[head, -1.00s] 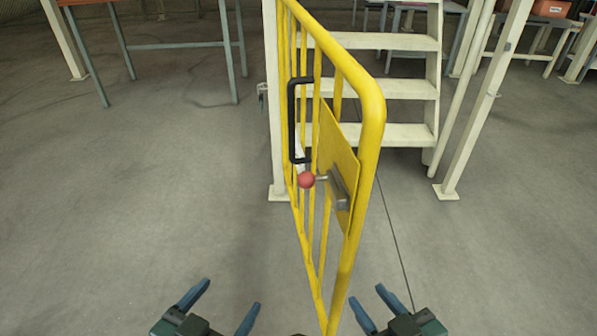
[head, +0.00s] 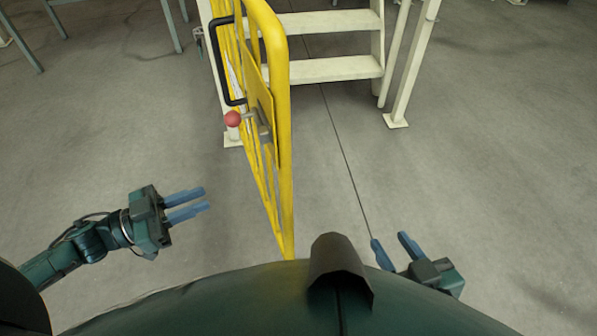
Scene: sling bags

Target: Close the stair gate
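The yellow stair gate (head: 284,150) stands open, swung out toward me from the white left post (head: 213,60). It carries a black pull handle (head: 223,60) and a latch with a red knob (head: 233,118) on its left side. My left gripper (head: 206,199) is left of the gate, pointing right, open and empty, with a narrow gap between its blue fingers. My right gripper (head: 390,240) is right of the gate, open and empty. Neither gripper touches the gate. The gate's near bottom end is partly hidden by my body.
White stairs (head: 325,68) rise behind the gate. A white right post (head: 408,70) stands on a foot plate across the stair opening. Table legs (head: 172,25) show at the upper left. The grey floor is clear on both sides of the gate.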

